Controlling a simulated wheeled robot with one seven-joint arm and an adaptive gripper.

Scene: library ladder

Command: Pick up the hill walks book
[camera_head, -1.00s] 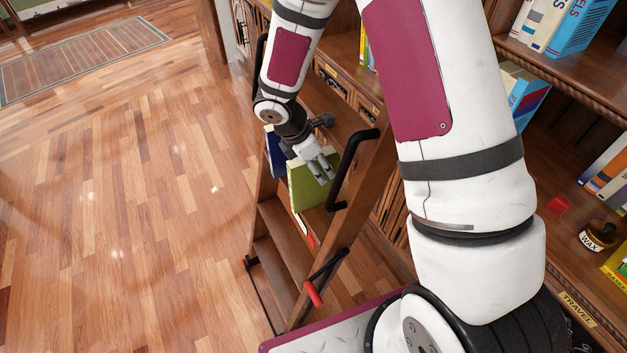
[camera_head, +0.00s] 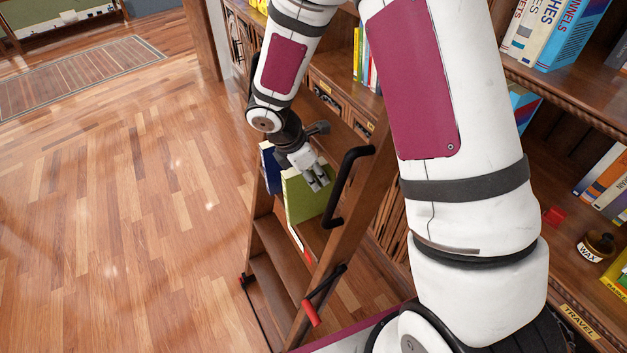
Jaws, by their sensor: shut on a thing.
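A green book (camera_head: 306,200) stands upright at the top of the wooden ladder (camera_head: 318,265); its title cannot be read from here, so I cannot confirm it is the hill walks book. My gripper (camera_head: 317,180) reaches down from above and is shut on the green book's upper edge. The fingers cover part of its top. A dark blue book (camera_head: 269,168) stands just behind and left of it. Whether the green book's bottom touches the ladder tread is hard to tell.
A black handrail (camera_head: 345,187) rises close to the right of the green book. A red-gripped lever (camera_head: 311,312) sits lower on the ladder. Bookshelves with a wax jar (camera_head: 596,246) and a small red block (camera_head: 554,216) line the right. Open wooden floor (camera_head: 130,220) lies left.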

